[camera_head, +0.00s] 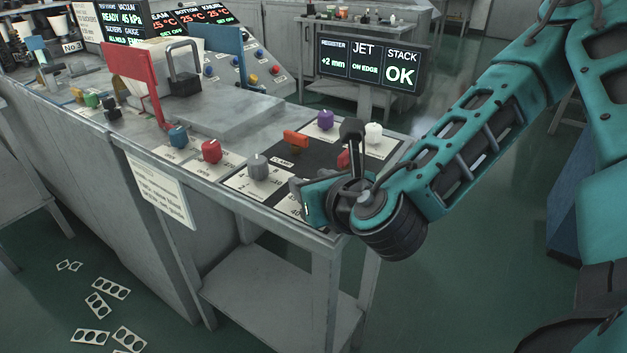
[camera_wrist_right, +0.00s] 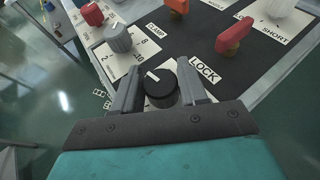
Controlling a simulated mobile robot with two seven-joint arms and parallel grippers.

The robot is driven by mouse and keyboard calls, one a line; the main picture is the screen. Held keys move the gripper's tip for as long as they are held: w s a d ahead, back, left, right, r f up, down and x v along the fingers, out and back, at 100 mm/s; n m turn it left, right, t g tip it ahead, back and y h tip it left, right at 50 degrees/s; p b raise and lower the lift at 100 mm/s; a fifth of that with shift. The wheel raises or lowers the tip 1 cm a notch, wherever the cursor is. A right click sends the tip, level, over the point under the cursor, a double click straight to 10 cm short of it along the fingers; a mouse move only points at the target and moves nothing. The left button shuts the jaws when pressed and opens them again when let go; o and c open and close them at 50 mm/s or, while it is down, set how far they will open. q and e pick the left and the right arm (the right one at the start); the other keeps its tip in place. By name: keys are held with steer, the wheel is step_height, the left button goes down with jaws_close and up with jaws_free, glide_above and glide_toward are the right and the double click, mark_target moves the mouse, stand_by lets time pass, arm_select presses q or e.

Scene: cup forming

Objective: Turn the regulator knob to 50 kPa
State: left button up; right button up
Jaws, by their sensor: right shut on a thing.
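A round black knob (camera_wrist_right: 160,90) with a white pointer line is between the two grey fingers of my right gripper (camera_wrist_right: 160,86) in the right wrist view. The fingers are shut on its sides. The pointer points to the upper left in that view. In the head view my right gripper (camera_head: 303,192) is low at the panel's front right corner, and it hides most of the knob. Part of a printed scale shows beside it, but I cannot read the setting. A screen (camera_head: 126,19) at the back left reads VACUUM READY 45 kPa. My left gripper is not in view.
A grey knob (camera_head: 257,166) stands just left of my gripper, with an orange clamp handle (camera_head: 296,139) behind it. A red lock lever (camera_wrist_right: 234,36), a purple knob (camera_head: 325,119) and a white knob (camera_head: 373,133) are close by. The panel's front edge is near.

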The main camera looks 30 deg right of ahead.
steer(key=shift+w+f+m+h+b, duration=0.1)
steer(key=shift+f+m+h+b, duration=0.05)
steer(key=shift+m+h+b, duration=0.3)
steer(key=shift+a+f+m+g+h+b, duration=0.15)
steer(key=shift+m+g+h+b, duration=0.15)
steer(key=shift+m+h+b, duration=0.7)
steer(key=m+g+h+b, duration=0.1)
steer(key=m+h+b, duration=0.1)
steer(key=h+b, duration=0.1)
steer(key=shift+m, duration=0.25)
steer(key=shift+m+g+h+b, duration=0.55)
steer(key=shift+m+g+b, duration=0.05)
steer(key=shift+g+b, duration=0.15)
steer(key=m+g+h+b, duration=0.1)
steer(key=m+b, duration=0.1)
steer(key=b, duration=0.3)
steer(key=shift+g+h+b, duration=0.25)
steer(key=shift+h+b, duration=0.05)
steer(key=shift+b, duration=0.45)
steer(key=shift+r+m+g+h+b, duration=0.3)
steer(key=shift+r+m+g+b, duration=0.15)
steer(key=shift+b, duration=0.45)
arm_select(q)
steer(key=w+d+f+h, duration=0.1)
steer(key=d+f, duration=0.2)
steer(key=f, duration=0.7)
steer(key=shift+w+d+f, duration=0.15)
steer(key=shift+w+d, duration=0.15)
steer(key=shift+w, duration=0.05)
